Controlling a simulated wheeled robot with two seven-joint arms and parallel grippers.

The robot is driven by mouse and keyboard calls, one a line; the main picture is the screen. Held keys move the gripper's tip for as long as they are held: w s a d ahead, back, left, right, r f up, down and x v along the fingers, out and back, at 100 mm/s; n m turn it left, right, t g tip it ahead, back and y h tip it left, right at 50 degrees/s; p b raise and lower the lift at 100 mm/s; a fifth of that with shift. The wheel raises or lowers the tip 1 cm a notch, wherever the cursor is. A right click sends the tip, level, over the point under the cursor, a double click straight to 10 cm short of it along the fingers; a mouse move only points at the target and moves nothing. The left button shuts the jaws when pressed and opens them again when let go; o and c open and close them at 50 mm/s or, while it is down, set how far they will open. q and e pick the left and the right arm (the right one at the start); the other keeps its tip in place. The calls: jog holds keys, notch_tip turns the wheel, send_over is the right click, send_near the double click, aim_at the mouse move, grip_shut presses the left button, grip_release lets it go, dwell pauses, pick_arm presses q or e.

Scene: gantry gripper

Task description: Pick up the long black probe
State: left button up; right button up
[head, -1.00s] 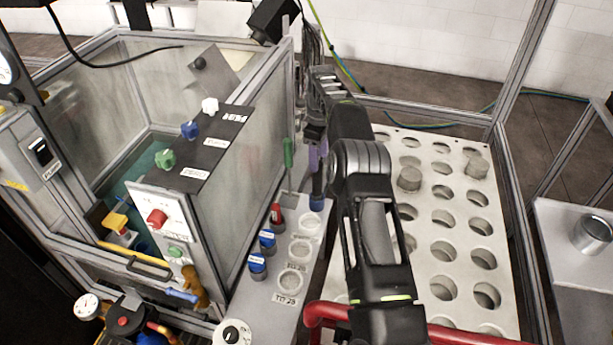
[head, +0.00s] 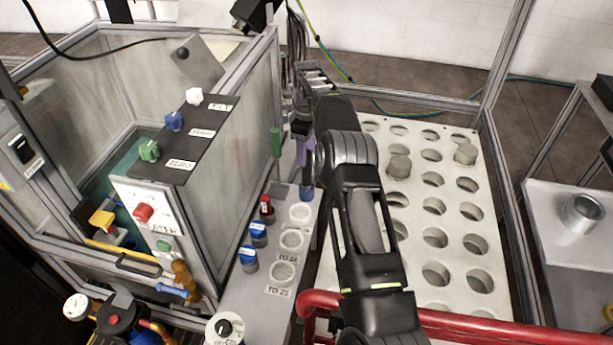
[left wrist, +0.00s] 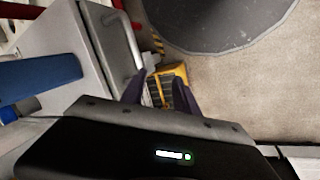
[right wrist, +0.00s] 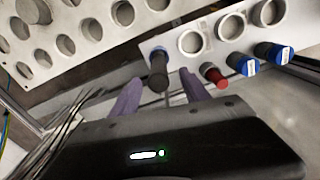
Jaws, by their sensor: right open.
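The long black probe (right wrist: 158,72) has a dark body and a blue collar, and stands at the end of the grey ledge in the right wrist view. In the head view its blue part (head: 307,192) shows just below my right gripper (head: 305,152); the rest is largely hidden. My right gripper (right wrist: 161,80) is open, with purple fingers on either side of the probe in the picture; I cannot tell whether they touch it. My left gripper (left wrist: 160,76) shows only in the left wrist view, fingers apart and nothing seen held.
Red-topped (head: 266,206) and blue-topped (head: 258,233) pieces and round holders (head: 291,240) line the ledge. A glass-walled cabinet (head: 232,130) stands left. A white plate with holes (head: 452,222) lies right, behind a red pipe (head: 470,325). Cables hang near my right wrist.

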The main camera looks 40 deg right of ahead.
aim_at(307, 175)
jog(key=shift+d+f+p, duration=0.15)
jog(key=shift+f+p, duration=0.65)
jog(key=shift+f, duration=1.8)
jog(key=shift+w, duration=0.1)
grip_shut()
